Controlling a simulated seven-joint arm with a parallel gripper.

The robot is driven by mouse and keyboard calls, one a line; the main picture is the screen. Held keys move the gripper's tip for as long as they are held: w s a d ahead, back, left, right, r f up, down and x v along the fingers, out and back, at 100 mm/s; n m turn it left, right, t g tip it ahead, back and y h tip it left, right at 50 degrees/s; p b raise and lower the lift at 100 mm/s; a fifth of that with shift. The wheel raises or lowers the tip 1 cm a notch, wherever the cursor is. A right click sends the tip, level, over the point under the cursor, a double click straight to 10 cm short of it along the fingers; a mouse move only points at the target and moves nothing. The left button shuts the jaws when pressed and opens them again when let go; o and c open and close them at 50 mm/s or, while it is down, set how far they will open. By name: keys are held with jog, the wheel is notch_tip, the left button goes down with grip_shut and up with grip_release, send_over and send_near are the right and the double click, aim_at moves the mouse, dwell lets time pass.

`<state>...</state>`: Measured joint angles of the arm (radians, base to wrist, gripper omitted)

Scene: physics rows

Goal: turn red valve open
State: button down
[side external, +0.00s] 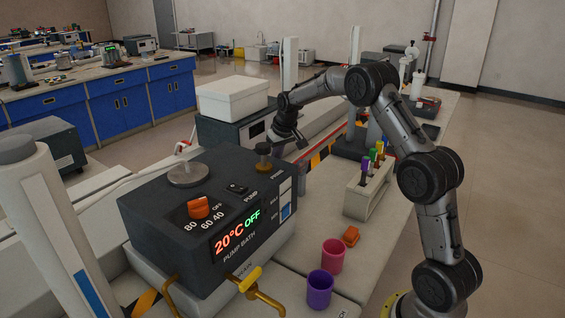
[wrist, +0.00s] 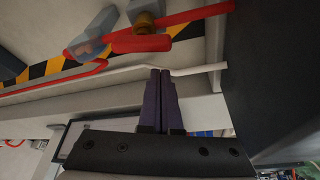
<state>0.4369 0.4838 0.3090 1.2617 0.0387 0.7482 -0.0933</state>
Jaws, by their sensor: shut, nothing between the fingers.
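In the wrist view a red valve handle (wrist: 141,43) shows near the top, with a brass-coloured stem (wrist: 145,21) beside it. A red bar reaches up to the right from there. My gripper (wrist: 161,71) is shut and empty, its two dark fingers side by side. Its tips appear just below the red handle in the picture, apart from it; the depth between them is unclear. In the side external view my gripper (side external: 300,142) is low behind the dark pump bath (side external: 160,208). I cannot make out the red handle clearly there.
A white pipe (wrist: 196,70) crosses by my fingertips. A white box (side external: 232,99) stands behind the pump bath. A tube rack (side external: 367,198), a pink cup (side external: 333,256) and a purple cup (side external: 319,289) stand on the bench to the right. Yellow pipes (side external: 256,292) stick out in front.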

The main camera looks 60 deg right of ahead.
jog(key=c, duration=1.5)
grip_release()
jog(key=v, duration=0.6)
jog(key=w+v, duration=0.1)
jog(key=v, duration=0.2)
jog(key=shift+d+r, duration=0.35)
jog(key=shift+r, duration=0.05)
jog(key=shift+c, duration=0.2)
jog(key=shift+o, duration=1.3)
jog(key=shift+r, duration=0.15)
jog(key=o, duration=0.5)
jog(key=s, duration=0.1)
jog(key=s+n, duration=0.1)
jog(key=shift+s+a+n, duration=0.3)
jog(key=shift+s+a, duration=0.05)
jog(key=shift+a, duration=0.05)
jog(key=shift+c, duration=0.2)
jog(key=o, duration=0.7)
jog(key=shift+t, duration=0.3)
jog(key=s+r, duration=0.1)
jog(key=s, duration=0.2)
jog(key=s+r, duration=0.1)
jog(key=shift+s+d+r, duration=0.2)
jog(key=shift+s+r, duration=0.1)
jog(key=shift+s, duration=0.1)
jog(key=shift+o, duration=0.6)
jog(key=shift+s+d, duration=0.1)
jog(key=shift+d, duration=0.05)
jog(key=x, duration=1.3)
jog(key=shift+f, duration=0.2)
